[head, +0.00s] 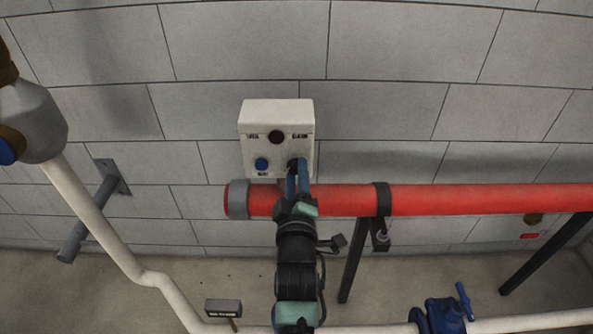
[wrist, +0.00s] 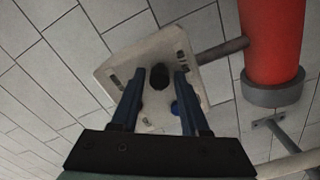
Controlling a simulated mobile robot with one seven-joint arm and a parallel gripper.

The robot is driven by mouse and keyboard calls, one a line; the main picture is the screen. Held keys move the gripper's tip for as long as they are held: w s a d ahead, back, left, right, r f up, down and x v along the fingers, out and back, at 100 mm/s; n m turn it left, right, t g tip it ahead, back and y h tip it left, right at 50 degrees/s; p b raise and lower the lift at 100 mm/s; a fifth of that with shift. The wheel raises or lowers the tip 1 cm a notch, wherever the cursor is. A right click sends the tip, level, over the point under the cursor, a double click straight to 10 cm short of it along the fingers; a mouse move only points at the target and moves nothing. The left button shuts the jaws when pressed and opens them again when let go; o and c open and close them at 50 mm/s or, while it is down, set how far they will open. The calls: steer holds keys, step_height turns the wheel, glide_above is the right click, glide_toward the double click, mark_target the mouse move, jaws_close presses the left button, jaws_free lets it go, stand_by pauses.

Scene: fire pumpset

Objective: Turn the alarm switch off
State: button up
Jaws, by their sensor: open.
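The alarm switch is a black knob (head: 294,163) at the lower right of a pale control box (head: 248,122) on the wall. In the wrist view the knob (wrist: 159,76) stands between my two fingertips, with visible gaps on both sides. My gripper (head: 298,168) is open, its blue fingers reaching up to the box; it also shows in the wrist view (wrist: 159,73). The fingers partly cover the knob in the head view. Contact with the box cannot be told. The knob's exact turn angle is unclear.
The box also bears a dark red lamp (head: 276,137) and a blue button (head: 261,164). A thick red pipe (head: 460,199) runs just below the box. A pale pipe (head: 100,225) is at left and a blue valve (head: 443,315) at lower right. The wall above is clear.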

steer(key=shift+w, duration=0.45)
jaws_close()
